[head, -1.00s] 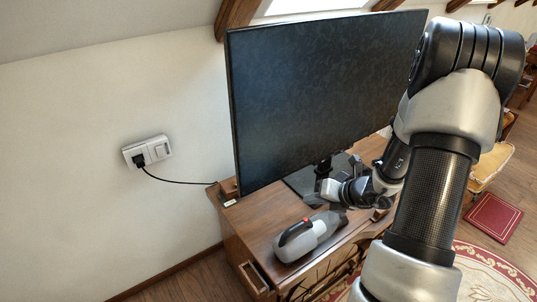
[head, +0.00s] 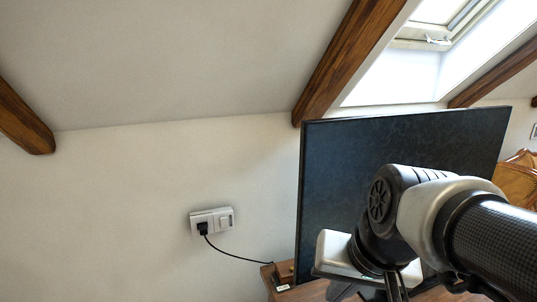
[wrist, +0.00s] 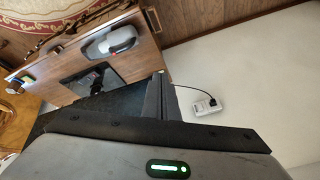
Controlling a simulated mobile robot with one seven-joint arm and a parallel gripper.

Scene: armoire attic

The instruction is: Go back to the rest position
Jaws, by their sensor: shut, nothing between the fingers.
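My gripper (wrist: 160,80) shows in the wrist view as two dark fingers pressed together, with nothing held between them. It is above the wooden cabinet (wrist: 135,68) and clear of the things on it. In the head view my folded arm is in front of the lower right of the black monitor (head: 335,190), hiding part of the screen. The fingers are hard to make out there.
A grey handheld vacuum (wrist: 110,43) lies on the cabinet. A wall socket (head: 212,221) with a plugged cable is left of the monitor. A sloped ceiling with wooden beams (head: 345,60) and a skylight (head: 400,75) is above. The wall on the left is clear.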

